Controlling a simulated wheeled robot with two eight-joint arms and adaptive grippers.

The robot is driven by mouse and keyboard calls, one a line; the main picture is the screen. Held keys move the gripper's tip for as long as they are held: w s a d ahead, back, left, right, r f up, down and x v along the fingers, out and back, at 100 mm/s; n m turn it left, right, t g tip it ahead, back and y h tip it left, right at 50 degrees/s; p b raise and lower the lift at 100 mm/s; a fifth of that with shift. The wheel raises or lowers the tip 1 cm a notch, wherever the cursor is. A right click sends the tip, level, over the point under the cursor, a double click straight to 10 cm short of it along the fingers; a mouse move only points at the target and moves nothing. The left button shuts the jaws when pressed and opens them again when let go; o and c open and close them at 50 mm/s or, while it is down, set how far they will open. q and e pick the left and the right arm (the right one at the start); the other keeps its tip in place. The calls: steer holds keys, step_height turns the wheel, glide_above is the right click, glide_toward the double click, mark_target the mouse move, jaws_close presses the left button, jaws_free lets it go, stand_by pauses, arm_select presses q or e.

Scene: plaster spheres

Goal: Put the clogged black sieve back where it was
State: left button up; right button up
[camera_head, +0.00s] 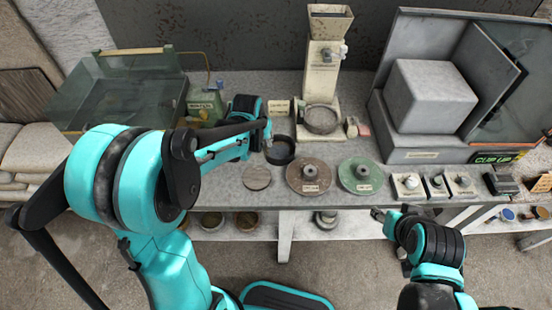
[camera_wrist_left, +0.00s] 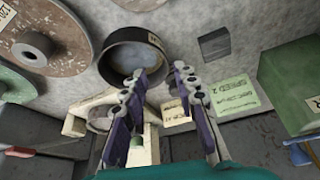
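A round black sieve (camera_head: 280,150) with a pale label stands on the grey table beside my left gripper. In the left wrist view the sieve (camera_wrist_left: 112,66) lies just beyond the fingertips, its inside pale and brownish. My left gripper (camera_head: 266,136) is open, and its two fingers (camera_wrist_left: 162,73) are apart with nothing visibly between them. One fingertip overlaps the sieve's near rim in that view; I cannot tell whether it touches. My right gripper (camera_head: 380,215) is low in front of the table, small and partly hidden by its own arm.
A cream dispenser (camera_head: 322,80) stands behind the sieve. A green box (camera_wrist_left: 290,85), a card (camera_wrist_left: 234,95) and a dark square (camera_wrist_left: 215,43) are near my left gripper.

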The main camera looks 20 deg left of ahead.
mark_target(265, 157)
arm_select(q)
steer(key=b+x, duration=0.1)
steer(key=x, duration=0.4)
steer(key=b+x, duration=0.1)
steer(key=x, duration=0.1)
steer(key=b+x, duration=0.1)
steer(key=shift+w+a+f, duration=0.25)
steer(key=shift+w+a, duration=0.1)
steer(key=shift+w, duration=0.05)
steer(key=shift+r, duration=0.15)
jaws_close()
